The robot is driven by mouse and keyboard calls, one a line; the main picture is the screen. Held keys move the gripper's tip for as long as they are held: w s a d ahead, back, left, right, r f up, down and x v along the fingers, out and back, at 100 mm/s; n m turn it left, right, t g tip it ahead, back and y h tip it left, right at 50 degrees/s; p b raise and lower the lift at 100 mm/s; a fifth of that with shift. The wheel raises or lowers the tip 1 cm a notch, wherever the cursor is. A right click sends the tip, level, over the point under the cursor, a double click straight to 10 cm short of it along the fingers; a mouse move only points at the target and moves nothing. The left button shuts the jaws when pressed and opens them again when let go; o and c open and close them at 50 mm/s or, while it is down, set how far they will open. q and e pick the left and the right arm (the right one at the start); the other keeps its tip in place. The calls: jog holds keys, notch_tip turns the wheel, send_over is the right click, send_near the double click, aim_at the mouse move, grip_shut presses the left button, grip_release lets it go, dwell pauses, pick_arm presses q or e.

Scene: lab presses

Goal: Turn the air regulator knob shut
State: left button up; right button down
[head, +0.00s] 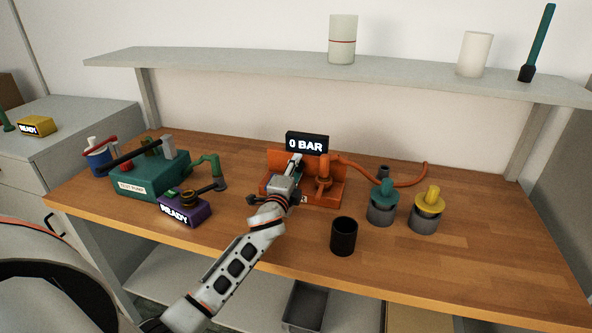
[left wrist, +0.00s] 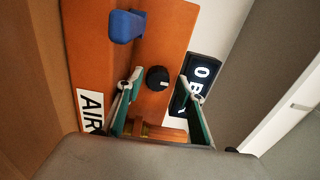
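The orange air unit (head: 335,192) stands on the bench under a black display (head: 307,143) reading 0 BAR. In the left wrist view its orange panel (left wrist: 172,35) bears an AIR label (left wrist: 91,110), a blue lever (left wrist: 125,26) and a round black knob (left wrist: 157,78) with a pale mark. My left gripper (head: 294,163) is in front of the unit and hides the knob in the head view. In the left wrist view its open fingers (left wrist: 160,79) flank the knob with gaps on both sides. I cannot tell how deep they reach. My right gripper is not in view.
An orange hose (head: 395,183) curves right from the unit. A black cup (head: 344,236) stands in front, with green-topped (head: 381,210) and yellow-topped (head: 426,217) grey canisters to its right. A green test pump (head: 140,180) and purple READY box (head: 180,212) stand left. The bench's front right is clear.

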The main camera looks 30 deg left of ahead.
pick_arm(q)
jog(key=shift+s+f, duration=0.1)
jog(key=shift+f, duration=0.25)
jog(key=shift+s+d+f, duration=0.1)
jog(key=shift+s+d, duration=0.1)
jog(key=shift+s, duration=0.35)
jog(key=v, duration=0.5)
jog(key=shift+s, duration=0.4)
jog(key=shift+s+d+r, duration=0.1)
jog(key=shift+s+r, duration=0.25)
jog(key=shift+s, duration=0.15)
